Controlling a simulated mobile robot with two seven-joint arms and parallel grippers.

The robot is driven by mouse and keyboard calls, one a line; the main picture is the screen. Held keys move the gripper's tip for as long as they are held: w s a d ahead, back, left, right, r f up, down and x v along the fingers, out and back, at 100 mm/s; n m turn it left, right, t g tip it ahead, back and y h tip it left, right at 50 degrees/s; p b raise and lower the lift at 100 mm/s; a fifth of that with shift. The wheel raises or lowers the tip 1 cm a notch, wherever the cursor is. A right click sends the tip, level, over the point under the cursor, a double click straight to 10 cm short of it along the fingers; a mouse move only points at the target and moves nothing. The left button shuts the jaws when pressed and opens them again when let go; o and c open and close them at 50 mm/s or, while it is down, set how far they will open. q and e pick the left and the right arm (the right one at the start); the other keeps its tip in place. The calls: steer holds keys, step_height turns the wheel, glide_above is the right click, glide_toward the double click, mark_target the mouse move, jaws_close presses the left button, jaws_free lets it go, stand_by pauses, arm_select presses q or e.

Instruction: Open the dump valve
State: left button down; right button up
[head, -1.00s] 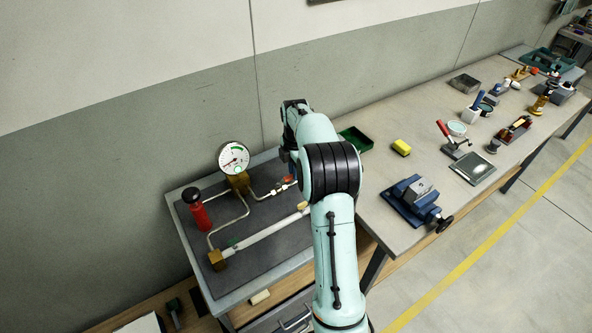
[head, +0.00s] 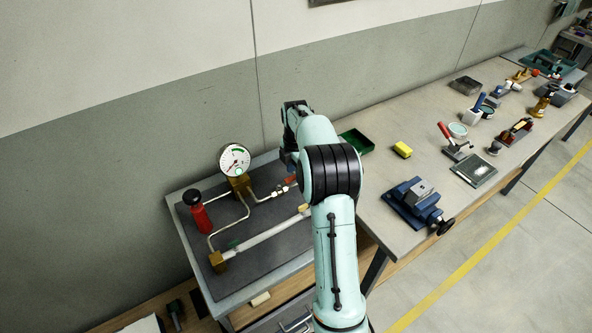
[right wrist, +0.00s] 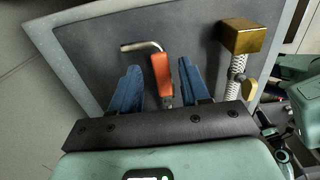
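The test rig has a red-handled valve (head: 290,181) on its pipework, partly beside my right arm in the head view. In the right wrist view its orange-red lever (right wrist: 161,70) lies between the two blue fingers of my right gripper (right wrist: 158,70). The fingers are apart, with a gap on each side of the lever, and the gripper is open. In the head view my arm hides most of this gripper. A green handle (head: 235,244) also sits on the rig near the front brass block (head: 219,261). No label shows which handle is the dump valve. My left gripper is out of view.
A dial gauge (head: 235,160) and a red cylinder with a black cap (head: 201,216) stand on the rig plate. A brass block (right wrist: 245,36) and a brass tap (right wrist: 248,88) are right of the fingers. A blue vise (head: 412,202) stands on the bench to the right.

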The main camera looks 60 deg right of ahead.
steer(key=shift+r, duration=0.1)
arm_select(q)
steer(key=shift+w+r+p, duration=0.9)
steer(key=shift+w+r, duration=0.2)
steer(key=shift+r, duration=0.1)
arm_select(e)
step_height(320, 180, up, 13)
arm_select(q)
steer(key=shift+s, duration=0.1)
